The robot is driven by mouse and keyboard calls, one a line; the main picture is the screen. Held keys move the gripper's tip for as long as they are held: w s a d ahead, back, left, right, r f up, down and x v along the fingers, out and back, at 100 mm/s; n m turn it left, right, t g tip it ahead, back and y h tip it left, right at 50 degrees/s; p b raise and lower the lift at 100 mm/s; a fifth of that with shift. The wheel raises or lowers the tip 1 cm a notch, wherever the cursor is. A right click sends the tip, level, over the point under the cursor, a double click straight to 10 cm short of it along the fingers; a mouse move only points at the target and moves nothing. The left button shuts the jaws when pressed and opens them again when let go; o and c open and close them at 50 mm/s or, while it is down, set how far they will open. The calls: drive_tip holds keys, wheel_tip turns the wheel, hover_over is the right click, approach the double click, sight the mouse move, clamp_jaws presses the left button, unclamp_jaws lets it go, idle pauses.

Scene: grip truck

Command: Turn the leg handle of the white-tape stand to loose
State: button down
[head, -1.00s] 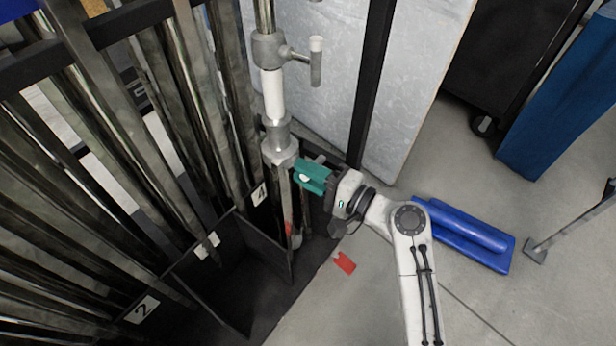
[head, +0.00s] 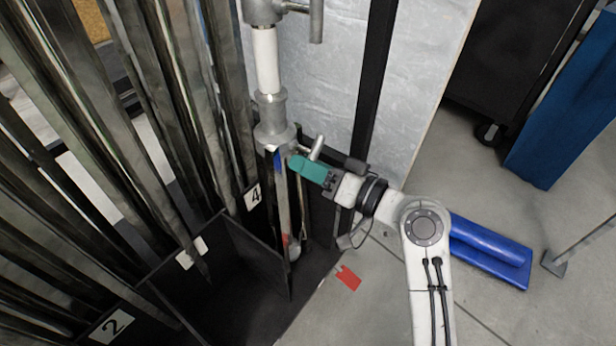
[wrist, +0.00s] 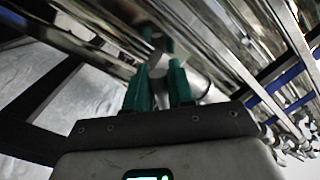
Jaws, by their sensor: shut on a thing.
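The white-tape stand (head: 271,110) is upright in the rack. Its white tape band (head: 266,60) shows on the column above the grey leg collar. The leg handle (head: 317,147) is a short grey bar sticking out to the right of the collar, partly hidden by my fingers. My gripper (head: 296,161) has green fingers and reaches in from the right, just below the collar. It is shut on the leg handle. In the wrist view, a grey metal piece (wrist: 158,66) lies between the green fingers; its far part is hard to make out.
Several metal stands (head: 165,110) crowd the left in the rack. Black dividers (head: 262,255) with a number 4 label (head: 253,197) are below. A pale panel (head: 425,90) stands behind. A blue object (head: 490,248) and a red piece (head: 347,278) lie on the floor to the right.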

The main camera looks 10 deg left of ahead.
drive_tip(key=n+b, duration=0.3)
drive_tip(key=f+n+b, duration=0.1)
drive_tip(key=b, duration=0.1)
drive_tip(key=shift+w+d+f+n, duration=0.1)
drive_tip(key=shift+w+d+n, duration=0.1)
drive_tip(key=shift+w+n, duration=0.2)
drive_tip(key=shift+w+n+b, duration=0.15)
drive_tip(key=shift+n+b, duration=0.65)
drive_tip(key=c, duration=1.1)
unclamp_jaws()
drive_tip(key=shift+r, duration=0.2)
drive_tip(key=shift+o, duration=0.2)
drive_tip(key=shift+d, duration=0.2)
drive_tip(key=p+v, duration=0.2)
drive_tip(key=v, duration=0.8)
drive_tip(key=shift+d+p, duration=0.2)
drive_tip(key=shift+p, duration=0.2)
